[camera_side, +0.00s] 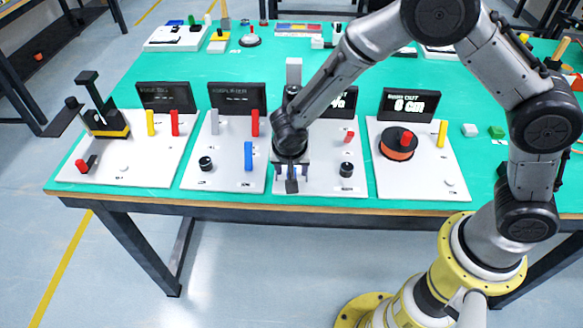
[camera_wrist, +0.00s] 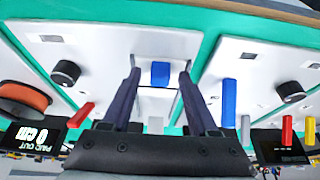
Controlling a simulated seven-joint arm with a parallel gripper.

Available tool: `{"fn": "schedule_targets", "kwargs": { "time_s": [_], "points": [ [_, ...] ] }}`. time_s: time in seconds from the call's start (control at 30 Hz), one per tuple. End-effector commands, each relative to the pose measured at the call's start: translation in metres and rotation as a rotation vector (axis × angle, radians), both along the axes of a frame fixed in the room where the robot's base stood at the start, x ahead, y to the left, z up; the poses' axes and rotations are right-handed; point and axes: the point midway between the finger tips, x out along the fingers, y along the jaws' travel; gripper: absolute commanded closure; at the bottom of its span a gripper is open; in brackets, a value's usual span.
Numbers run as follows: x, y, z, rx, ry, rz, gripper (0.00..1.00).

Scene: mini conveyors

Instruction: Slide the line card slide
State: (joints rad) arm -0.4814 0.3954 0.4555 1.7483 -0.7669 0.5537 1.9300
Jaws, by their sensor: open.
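My gripper (camera_side: 291,178) is open and points down over the front of the third white panel from the left in the side view. In the wrist view its two dark fingers (camera_wrist: 160,75) stand apart, with a small blue block (camera_wrist: 160,74) between them in the picture. The block sits near a raised pale plate (camera_wrist: 168,44) of that panel and seems to be the line card slide. A gap shows on each side of it, so no grip is visible. In the side view my gripper hides the block.
A black knob (camera_side: 346,170) and a red peg (camera_side: 349,137) stand right of my gripper on the same panel. The panel to the left has a blue upright handle (camera_side: 248,156) and a black knob (camera_side: 205,163). An orange disc (camera_side: 398,148) sits on the right panel.

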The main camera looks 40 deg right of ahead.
Motion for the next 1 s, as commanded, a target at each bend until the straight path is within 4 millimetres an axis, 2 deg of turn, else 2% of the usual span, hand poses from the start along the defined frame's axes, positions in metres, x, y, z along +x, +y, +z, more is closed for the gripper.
{"fn": "schedule_targets", "kwargs": {
  "time_s": [0.27, 0.6, 1.0],
  "points": [
    [0.0005, -0.0005, -0.0012, 0.000, 0.000, 0.000, 0.40],
    [0.0004, -0.0004, -0.0008, 0.000, 0.000, 0.000, 1.00],
    [0.0004, -0.0004, -0.0006, -0.001, -0.001, 0.000, 1.00]
  ]
}}
